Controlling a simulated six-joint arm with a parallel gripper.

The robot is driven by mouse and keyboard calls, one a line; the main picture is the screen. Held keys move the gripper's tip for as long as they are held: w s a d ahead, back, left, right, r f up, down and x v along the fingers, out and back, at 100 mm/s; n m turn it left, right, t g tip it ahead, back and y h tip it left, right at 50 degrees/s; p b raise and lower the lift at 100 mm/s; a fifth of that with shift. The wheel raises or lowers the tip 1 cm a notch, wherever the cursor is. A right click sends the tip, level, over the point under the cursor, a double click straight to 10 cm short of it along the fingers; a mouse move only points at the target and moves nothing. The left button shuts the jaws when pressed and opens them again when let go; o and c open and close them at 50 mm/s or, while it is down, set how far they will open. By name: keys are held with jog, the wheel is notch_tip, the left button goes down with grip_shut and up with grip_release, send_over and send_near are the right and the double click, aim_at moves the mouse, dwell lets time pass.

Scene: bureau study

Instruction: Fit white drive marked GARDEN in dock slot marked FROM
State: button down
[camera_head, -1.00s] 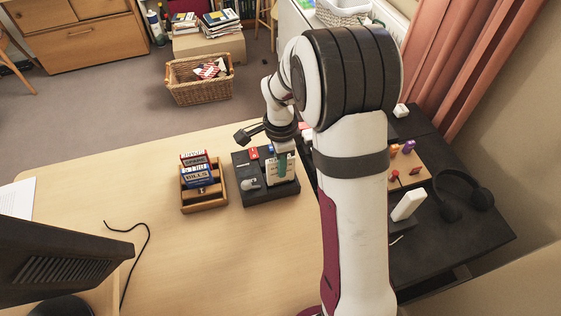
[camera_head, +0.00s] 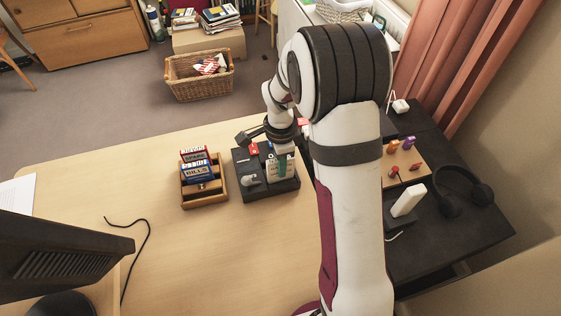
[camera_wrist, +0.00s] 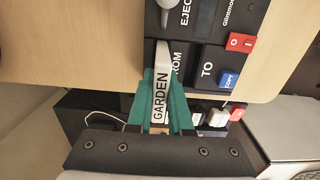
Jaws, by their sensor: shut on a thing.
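The white drive (camera_wrist: 161,84) marked GARDEN is held between the teal fingers of my gripper (camera_wrist: 160,106) in the wrist view. Its far end is at the black dock (camera_wrist: 204,28), over the slot side marked FROM, and covers the first letter. I cannot tell how deep it sits in the slot. In the head view the drive (camera_head: 273,171) shows pale beside a teal finger, at the right part of the dock (camera_head: 262,191). My gripper (camera_head: 282,166) points down there. The slot opening is hidden.
The dock bears a grey EJECT lever (camera_wrist: 167,14), a red switch (camera_wrist: 241,41) and a blue COPY button (camera_wrist: 228,79). A wooden rack (camera_head: 206,202) with red and blue drives stands left of the dock. Headphones (camera_head: 448,207) lie on the dark right surface.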

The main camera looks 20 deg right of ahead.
jog(key=shift+f, duration=0.8)
jog(key=c, duration=0.5)
grip_release()
jog(key=shift+r, duration=3.5)
